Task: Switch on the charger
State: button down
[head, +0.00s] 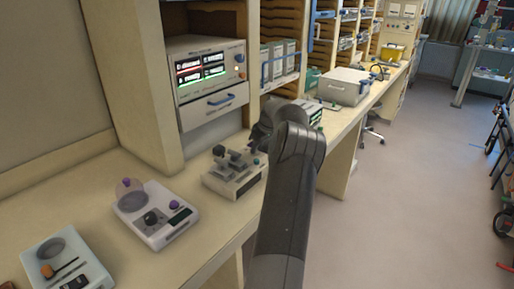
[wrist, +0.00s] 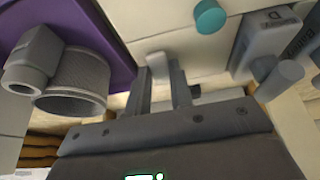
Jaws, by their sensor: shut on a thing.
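A beige bench device (head: 232,187) with dark grey blocks and a teal knob (head: 257,161) on top stands on the counter; I take it for the charger. In the wrist view the teal knob (wrist: 210,17) is at the top, just beyond my fingers. My gripper (wrist: 162,85) points at the pale panel (wrist: 195,55), its two fingers closed around a small light-grey lever (wrist: 158,62). The lever's base and exact position are partly hidden. In the head view my wrist covers the fingers beside the device.
A purple panel (wrist: 100,40) with a grey cylinder (wrist: 75,82) is close on the left in the wrist view; grey blocks (wrist: 265,42) are on the right. Two other bench devices (head: 152,214) (head: 65,262) stand at the left. A display unit (head: 208,72) sits on the shelf above.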

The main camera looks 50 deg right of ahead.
jog(key=shift+w, duration=0.1)
jog(key=shift+w+g, duration=0.3)
jog(key=shift+g, duration=0.4)
jog(key=shift+w+r+g, duration=0.1)
jog(key=shift+w+g, duration=0.1)
jog(key=shift+g, duration=0.65)
jog(key=shift+w+g, duration=0.15)
jog(key=shift+g, duration=0.7)
jog(key=c, duration=1.3)
grip_release()
jog(key=shift+r, duration=0.1)
